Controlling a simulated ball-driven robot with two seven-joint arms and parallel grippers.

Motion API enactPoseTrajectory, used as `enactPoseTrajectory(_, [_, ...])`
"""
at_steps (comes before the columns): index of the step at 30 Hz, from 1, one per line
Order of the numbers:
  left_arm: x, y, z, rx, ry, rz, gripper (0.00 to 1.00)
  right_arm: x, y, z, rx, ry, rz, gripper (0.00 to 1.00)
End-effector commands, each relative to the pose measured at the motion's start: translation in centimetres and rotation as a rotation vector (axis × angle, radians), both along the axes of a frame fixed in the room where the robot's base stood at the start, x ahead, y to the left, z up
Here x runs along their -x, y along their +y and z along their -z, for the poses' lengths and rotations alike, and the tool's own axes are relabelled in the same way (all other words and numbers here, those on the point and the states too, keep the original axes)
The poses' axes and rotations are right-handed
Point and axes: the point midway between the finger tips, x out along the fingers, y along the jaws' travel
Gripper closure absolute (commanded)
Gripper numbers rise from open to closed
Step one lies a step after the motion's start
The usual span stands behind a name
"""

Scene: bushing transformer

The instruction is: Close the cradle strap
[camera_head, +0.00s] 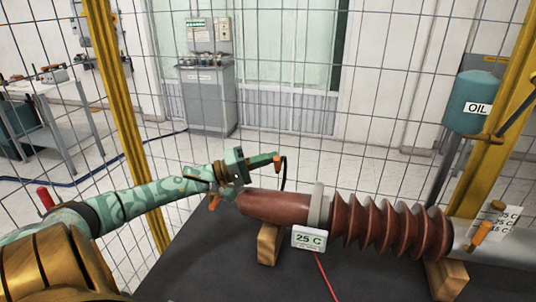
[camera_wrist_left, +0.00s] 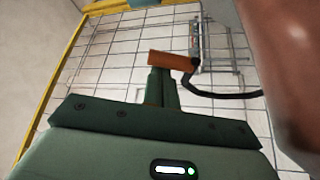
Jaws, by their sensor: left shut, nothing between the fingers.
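The red-brown bushing (camera_head: 275,207) lies across two wooden cradle blocks (camera_head: 269,243), its ribbed part to the right. A thin black curved strap (camera_head: 284,175) rises behind the bushing's left part, its top by my fingertips. The strap (camera_wrist_left: 220,94) also shows in the left wrist view, curving from the bushing (camera_wrist_left: 285,70) towards the fingertips. It looks open; whether the fingers touch it, I cannot tell. My left gripper (camera_head: 277,162) is green with orange tips, shut and empty, above and behind the bushing. Its tips (camera_wrist_left: 172,61) are together in the wrist view. My right gripper is out of view.
A white "25 C" tag (camera_head: 309,239) hangs at the bushing's front. The dark tabletop (camera_head: 215,270) is clear at front left. A wire mesh fence (camera_head: 330,130) with yellow posts (camera_head: 119,95) stands behind. A teal oil tank (camera_head: 472,102) stands at right.

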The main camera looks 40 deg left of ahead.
Motion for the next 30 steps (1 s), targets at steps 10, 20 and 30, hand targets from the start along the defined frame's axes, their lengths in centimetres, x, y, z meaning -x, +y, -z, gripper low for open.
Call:
enactPoseTrajectory(10, [3.1, -1.7, 0.3, -0.035, -0.066, 0.001, 1.00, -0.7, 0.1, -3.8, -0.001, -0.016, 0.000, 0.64])
enactPoseTrajectory(20, [7.1, -3.9, 3.7, -0.035, -0.063, 0.001, 1.00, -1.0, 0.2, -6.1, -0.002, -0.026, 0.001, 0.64])
enactPoseTrajectory(30, [10.0, -5.5, 9.0, -0.220, -0.405, -0.001, 1.00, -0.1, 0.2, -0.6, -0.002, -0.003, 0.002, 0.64])
